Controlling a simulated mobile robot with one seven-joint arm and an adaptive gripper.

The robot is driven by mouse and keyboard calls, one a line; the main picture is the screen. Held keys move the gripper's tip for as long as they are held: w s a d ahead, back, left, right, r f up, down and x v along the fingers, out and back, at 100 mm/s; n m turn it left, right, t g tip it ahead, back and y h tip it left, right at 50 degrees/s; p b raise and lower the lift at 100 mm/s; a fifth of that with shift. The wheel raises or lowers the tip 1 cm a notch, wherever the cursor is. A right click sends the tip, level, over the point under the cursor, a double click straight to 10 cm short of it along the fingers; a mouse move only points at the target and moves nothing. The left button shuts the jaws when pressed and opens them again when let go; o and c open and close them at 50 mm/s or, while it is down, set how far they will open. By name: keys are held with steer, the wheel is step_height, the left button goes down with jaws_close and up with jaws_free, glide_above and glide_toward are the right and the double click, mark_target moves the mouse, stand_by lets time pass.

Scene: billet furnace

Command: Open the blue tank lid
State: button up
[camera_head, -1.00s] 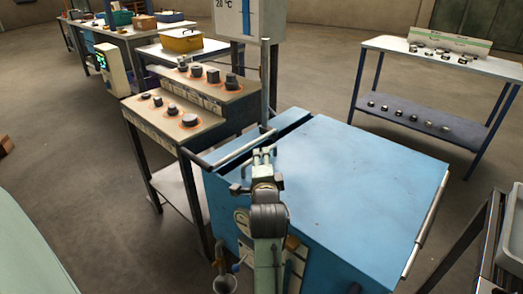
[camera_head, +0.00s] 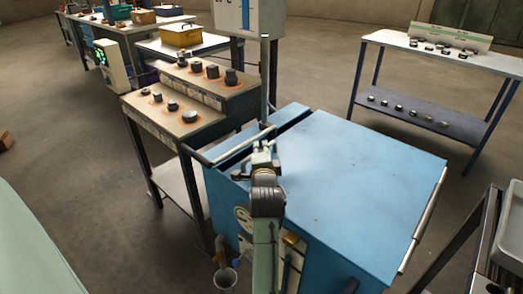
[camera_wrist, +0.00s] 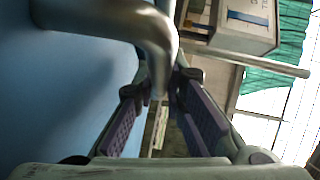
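The blue tank (camera_head: 350,180) has a flat, closed-looking blue lid in the head view. A grey bar handle (camera_head: 243,146) runs along its left edge. My gripper (camera_head: 262,145) is at the far end of this handle, over the lid's left side. In the wrist view, the curved metal handle (camera_wrist: 150,35) comes in from the upper left beside the blue surface (camera_wrist: 60,100). Its end reaches between my gripper's fingertips (camera_wrist: 160,88). The purple-padded fingers stand apart with a gap between them. Whether either finger touches the handle is hard to tell.
A stepped stand with dark knobs (camera_head: 190,85) is close at the tank's left. A post with a thermometer panel (camera_head: 250,15) rises behind the tank. A shelf table (camera_head: 440,60) stands back right, a grey tray (camera_head: 510,235) at the right edge. Open floor lies between.

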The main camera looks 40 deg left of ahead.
jaws_close()
stand_by(0.3)
